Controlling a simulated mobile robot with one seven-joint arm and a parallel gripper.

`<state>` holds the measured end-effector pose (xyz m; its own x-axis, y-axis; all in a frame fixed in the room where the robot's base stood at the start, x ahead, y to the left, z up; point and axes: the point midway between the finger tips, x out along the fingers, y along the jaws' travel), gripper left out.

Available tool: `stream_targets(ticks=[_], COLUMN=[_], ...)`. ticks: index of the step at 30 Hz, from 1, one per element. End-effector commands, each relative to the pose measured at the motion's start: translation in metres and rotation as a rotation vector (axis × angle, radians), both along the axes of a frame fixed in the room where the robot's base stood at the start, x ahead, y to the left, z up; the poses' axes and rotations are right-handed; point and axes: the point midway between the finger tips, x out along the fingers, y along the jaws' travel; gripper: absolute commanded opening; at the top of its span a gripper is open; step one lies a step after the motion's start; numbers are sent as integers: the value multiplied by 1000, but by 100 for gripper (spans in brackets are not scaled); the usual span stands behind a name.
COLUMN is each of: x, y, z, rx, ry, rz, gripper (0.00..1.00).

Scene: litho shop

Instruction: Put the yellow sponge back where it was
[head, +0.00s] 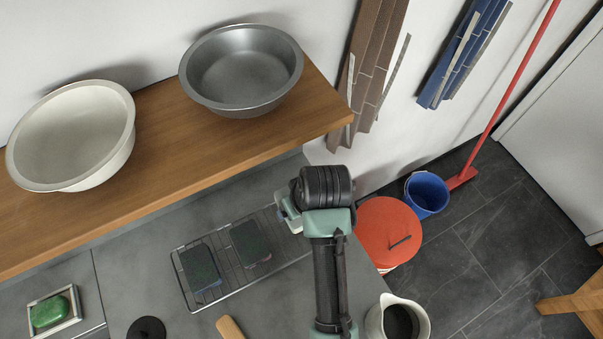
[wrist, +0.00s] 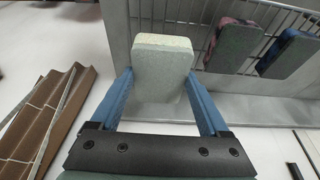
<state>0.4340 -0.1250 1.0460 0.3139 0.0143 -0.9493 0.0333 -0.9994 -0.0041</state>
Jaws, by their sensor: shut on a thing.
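In the wrist view my gripper (wrist: 160,82) has its two blue fingers closed on the sides of a pale yellowish block, the sponge (wrist: 163,58). The sponge juts out past the fingertips. In the head view my gripper (head: 288,211) is over the right end of the wire rack (head: 284,243), and the sponge is hard to make out there. The rack lies on the grey counter. Two dark-topped sponges lie on it, one with blue sides (head: 201,267) and one with pinkish sides (head: 249,243). The rack's right part is bare.
A wooden shelf (head: 150,172) with a white basin (head: 70,140) and a metal basin (head: 240,72) runs behind the rack. A green soap in a dish (head: 49,311) is at left. A red-lidded bucket (head: 384,230) stands beyond the counter's right edge, near a white pitcher (head: 374,322).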

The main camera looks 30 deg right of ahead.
Motion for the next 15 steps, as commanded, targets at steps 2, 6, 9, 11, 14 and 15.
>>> stream_targets(ticks=[2, 6, 9, 11, 14, 15], x=[-2, -1, -1, -1, -1, -1], y=[1, 0, 0, 0, 0, 0], z=[-15, -32, -42, -51, -66, -71], rx=[2, -1, -1, 0, 0, 0], ry=[6, 2, 2, 4, 3, 3], rz=[-1, 0, 0, 0, -1, -1], gripper=[28, 28, 28, 28, 28, 28])
